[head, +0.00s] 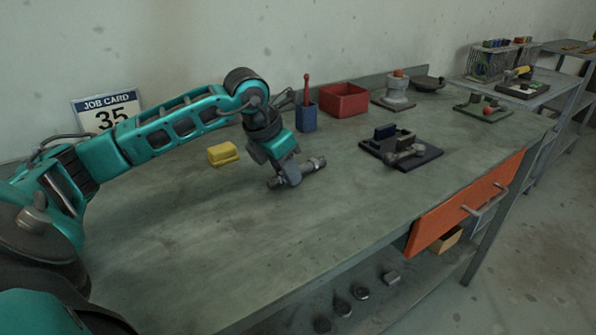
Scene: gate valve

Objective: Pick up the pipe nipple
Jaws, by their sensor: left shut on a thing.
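The pipe nipple (314,164) is a short grey metal tube with thicker ends. It is in the head view, low over the middle of the workbench (230,260). My left gripper (289,177) comes down from above and is shut on the pipe nipple, around its middle. One end shows to the right of the fingers and the other to the left. I cannot tell whether the tube touches the bench top. The fingers hide its middle. My right gripper is not in view.
A yellow block (223,153) lies left of the gripper. Behind stand a blue holder (306,118) with a red-handled tool and a red bin (345,100). A dark tray (420,158) with parts is to the right. An orange drawer front (465,205) is at the front edge. The front bench top is clear.

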